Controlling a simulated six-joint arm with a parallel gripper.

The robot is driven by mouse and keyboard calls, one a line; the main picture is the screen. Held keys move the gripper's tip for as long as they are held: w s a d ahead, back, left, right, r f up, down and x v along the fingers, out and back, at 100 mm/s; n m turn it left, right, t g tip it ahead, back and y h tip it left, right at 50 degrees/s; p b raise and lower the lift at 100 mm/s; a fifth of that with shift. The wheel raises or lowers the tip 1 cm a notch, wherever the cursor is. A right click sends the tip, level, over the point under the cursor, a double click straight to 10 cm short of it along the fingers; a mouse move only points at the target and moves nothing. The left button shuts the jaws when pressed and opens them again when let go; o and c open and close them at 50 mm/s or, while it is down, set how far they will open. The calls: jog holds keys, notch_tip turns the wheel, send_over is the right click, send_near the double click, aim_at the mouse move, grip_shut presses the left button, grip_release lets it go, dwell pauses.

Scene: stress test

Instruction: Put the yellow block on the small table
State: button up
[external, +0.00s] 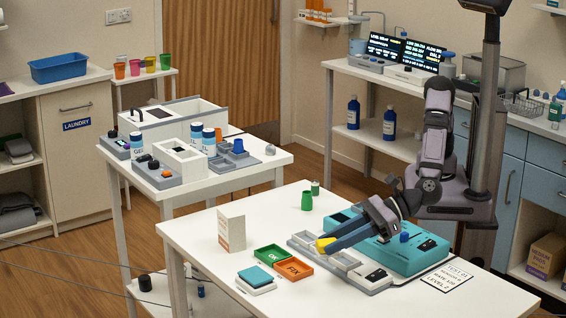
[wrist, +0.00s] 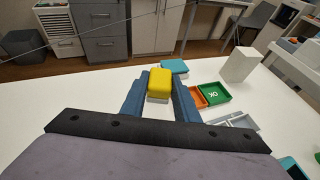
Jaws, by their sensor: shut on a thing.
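The yellow block (external: 324,244) is between the blue fingers of my gripper (external: 330,247), above the front white table (external: 210,286). In the wrist view the yellow block (wrist: 160,82) sits between both fingertips, and my gripper (wrist: 160,96) is shut on it. In the external view the fingers partly hide the block. A small white table (external: 166,74) with several coloured cups stands far off at the back left. I cannot tell whether that one or another is the small table of the task.
A second white table (external: 235,171) holds equipment.

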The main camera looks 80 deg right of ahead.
aim_at(333, 285)
jog(key=shift+r, duration=0.5)
jog(key=b, duration=0.3)
jog(key=shift+f, duration=0.15)
jog(key=shift+r+b, duration=0.25)
jog(key=shift+b, duration=0.05)
jog(key=shift+f+p, duration=0.3)
jog(key=shift+f, duration=4.7)
jog(key=shift+f+b, duration=0.2)
jog(key=shift+b, duration=0.1)
jog(key=o, duration=1)
jog(key=shift+r, duration=0.15)
